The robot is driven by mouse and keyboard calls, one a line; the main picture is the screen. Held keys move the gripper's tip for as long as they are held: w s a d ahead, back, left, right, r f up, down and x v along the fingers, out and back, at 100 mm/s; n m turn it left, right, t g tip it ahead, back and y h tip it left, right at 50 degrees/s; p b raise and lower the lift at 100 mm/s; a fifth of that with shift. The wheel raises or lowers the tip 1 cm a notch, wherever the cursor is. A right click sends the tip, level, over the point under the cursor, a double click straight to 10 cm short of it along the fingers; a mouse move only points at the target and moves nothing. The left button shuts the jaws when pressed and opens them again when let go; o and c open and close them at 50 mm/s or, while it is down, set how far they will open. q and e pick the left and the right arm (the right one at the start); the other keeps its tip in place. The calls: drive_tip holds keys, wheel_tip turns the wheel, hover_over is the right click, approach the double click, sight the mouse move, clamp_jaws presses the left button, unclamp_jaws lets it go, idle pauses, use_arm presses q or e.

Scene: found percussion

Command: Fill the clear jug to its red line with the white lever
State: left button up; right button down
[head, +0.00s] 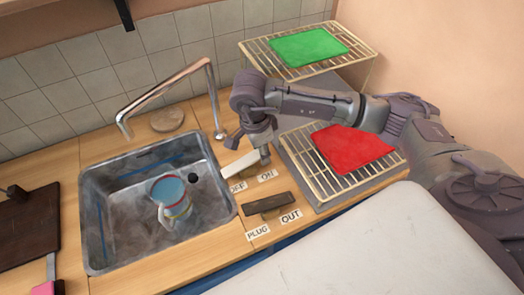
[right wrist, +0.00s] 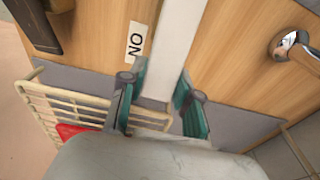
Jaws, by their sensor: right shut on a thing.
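The clear jug (head: 176,204) stands in the sink, with its handle toward the lower left and coloured bands, one of them red, around its side. Its inside looks blue; I cannot tell the water level. The white lever (head: 241,164) lies on the counter right of the sink, above the OFF and ON labels. My right gripper (head: 263,157) is shut on its right end. In the right wrist view, the lever (right wrist: 170,45) runs between the teal fingers of the gripper (right wrist: 163,98). My left gripper is not in view.
The metal sink (head: 93,225) has a bent chrome tap (head: 165,88) above it; no stream is clear. A dark plug lever (head: 269,203) lies near the PLUG and OUT labels. Racks with a red cloth (head: 350,148) and a green cloth (head: 307,47) stand right.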

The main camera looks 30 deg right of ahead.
sight(256, 154)
drive_tip(key=c, duration=0.8)
unclamp_jaws()
drive_tip(key=shift+r, duration=0.1)
wheel_tip(256, 154, up, 12)
drive_tip(key=a, duration=0.1)
drive_tip(key=shift+a, duration=0.25)
